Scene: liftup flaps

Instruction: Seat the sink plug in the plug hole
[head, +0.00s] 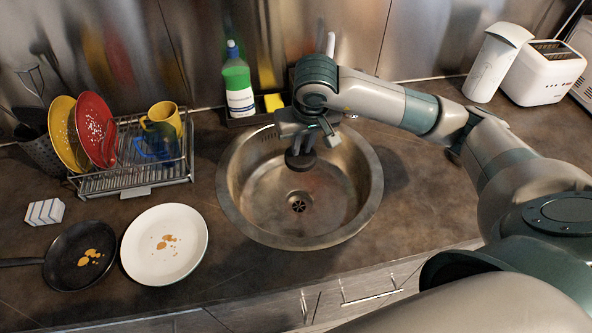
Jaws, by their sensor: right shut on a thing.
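The round metal sink (250,222) is set into the dark counter, with the plug hole (298,204) in the middle of its floor. The dark round sink plug (300,160) is in my right gripper (303,146), which is shut on it. The gripper points down over the back part of the bowl. In the picture the plug is above the plug hole and apart from it; its exact height is hard to tell. My left gripper is not in view.
A dish rack (135,182) with red and yellow plates and a yellow mug stands left of the sink. A white plate (185,235) and a black pan (72,265) lie at front left. A green soap bottle (238,85) stands behind the sink. A white toaster (545,75) is at back right.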

